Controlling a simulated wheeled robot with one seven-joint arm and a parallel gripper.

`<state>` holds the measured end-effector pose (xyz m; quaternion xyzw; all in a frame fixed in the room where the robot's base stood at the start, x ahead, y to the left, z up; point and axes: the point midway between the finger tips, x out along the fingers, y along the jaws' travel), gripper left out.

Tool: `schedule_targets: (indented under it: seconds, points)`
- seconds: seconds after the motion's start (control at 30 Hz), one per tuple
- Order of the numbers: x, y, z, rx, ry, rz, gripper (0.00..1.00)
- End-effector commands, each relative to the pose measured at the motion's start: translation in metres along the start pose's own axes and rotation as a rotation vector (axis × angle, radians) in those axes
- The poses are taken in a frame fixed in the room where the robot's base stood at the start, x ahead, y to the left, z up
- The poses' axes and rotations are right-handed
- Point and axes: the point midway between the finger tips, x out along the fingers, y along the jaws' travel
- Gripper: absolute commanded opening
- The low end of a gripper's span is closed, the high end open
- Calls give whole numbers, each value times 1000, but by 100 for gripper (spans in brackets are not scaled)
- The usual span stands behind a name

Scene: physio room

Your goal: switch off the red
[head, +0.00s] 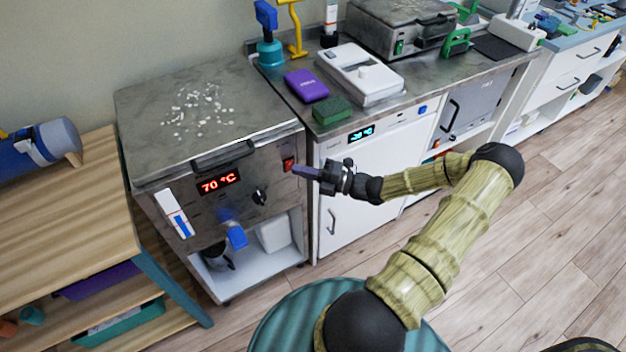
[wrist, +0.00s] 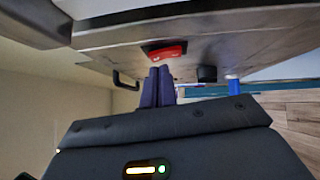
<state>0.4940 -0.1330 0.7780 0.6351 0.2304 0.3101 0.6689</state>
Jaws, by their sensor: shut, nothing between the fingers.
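A red rocker switch (head: 288,164) sits at the upper right of the front of a grey metal heater unit (head: 150,191). The unit's red display reads 70 °C, and a black knob (head: 259,197) sits below and left of the switch. My gripper (head: 296,170) is shut and empty, its fingertips right in front of the switch. In the wrist view the switch (wrist: 164,52) shows lit red just beyond the two closed purple fingertips (wrist: 158,72). I cannot tell whether they touch it.
A white fridge (head: 365,165) with a blue display stands right of the heater. On the counter are a green sponge (head: 332,110), a purple case (head: 306,86) and a white device (head: 360,74). A wooden shelf (head: 70,200) stands left. The floor at right is clear.

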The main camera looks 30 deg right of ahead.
Motion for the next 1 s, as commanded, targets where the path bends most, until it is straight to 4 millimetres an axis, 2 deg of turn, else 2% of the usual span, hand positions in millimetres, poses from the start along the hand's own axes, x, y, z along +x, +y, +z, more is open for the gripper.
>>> schedule_targets:
  seconds: [1.0]
  points:
    - [6,2,7,31,-1,-29,0]
